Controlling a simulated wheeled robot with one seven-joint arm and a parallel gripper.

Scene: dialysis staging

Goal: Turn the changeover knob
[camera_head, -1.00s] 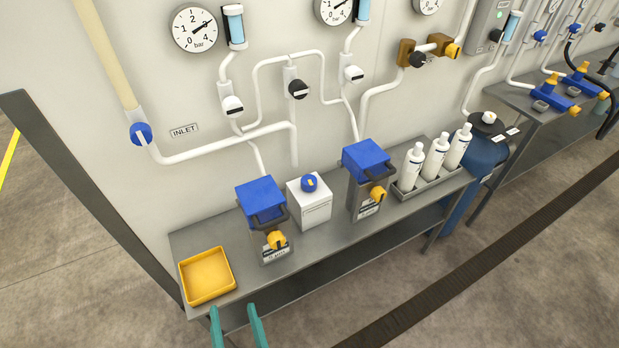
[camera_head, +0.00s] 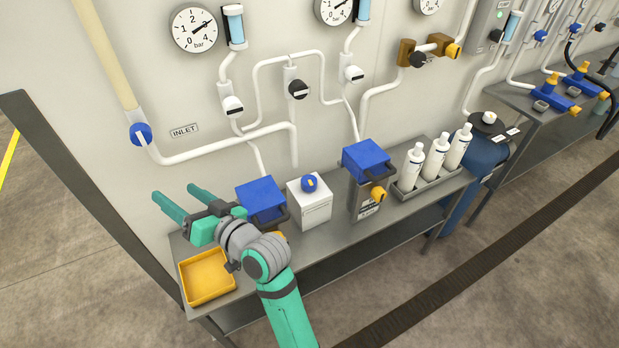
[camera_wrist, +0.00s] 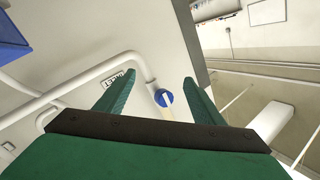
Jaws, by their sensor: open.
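No readable label says which knob is the changeover knob. A black-faced knob (camera_head: 298,89) sits on the pipework between two white-bodied knobs, one at left (camera_head: 232,106) and one at right (camera_head: 353,74). A round blue knob (camera_head: 140,133) is on the pipe beside the INLET label (camera_head: 184,130). My gripper (camera_head: 177,194) is open and empty, below and to the right of the blue knob in the head view, with its fingers pointing toward the wall. In the wrist view the blue knob (camera_wrist: 164,97) shows between the spread fingers, apart from them.
A yellow tray (camera_head: 207,277) lies on the grey bench below my gripper. Two blue-topped units (camera_head: 366,158) and a white box (camera_head: 310,208) stand along it, with white bottles (camera_head: 436,156) at right. Gauges (camera_head: 194,28) hang above.

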